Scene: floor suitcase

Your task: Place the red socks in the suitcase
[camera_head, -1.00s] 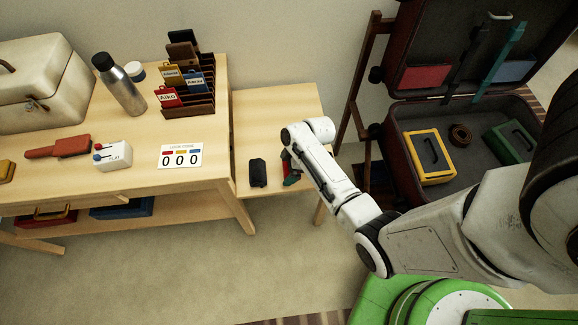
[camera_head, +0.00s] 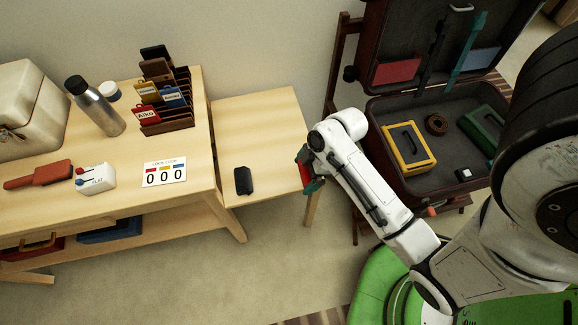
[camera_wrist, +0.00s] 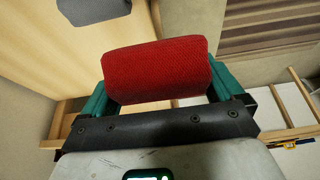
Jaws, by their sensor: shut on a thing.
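The red socks (camera_wrist: 158,70), a rolled knitted bundle, sit between the green fingers of my gripper (camera_wrist: 160,82) in the wrist view. My gripper is shut on them. In the head view my gripper (camera_head: 307,172) is at the right edge of the low side table, with a bit of red showing between its fingers; my arm hides part of it. The dark open suitcase (camera_head: 462,103) stands to the right on a wooden stand, lid up. It holds a yellow case (camera_head: 408,148), a coiled brown belt (camera_head: 436,124), a green case (camera_head: 482,128) and a small black-and-white item (camera_head: 463,174).
A black rolled item (camera_head: 243,181) lies on the low side table (camera_head: 270,125). The bigger table at left carries a bottle (camera_head: 97,108), a card rack (camera_head: 165,100) and a lock-code card (camera_head: 164,174). Open floor lies in front of the side table.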

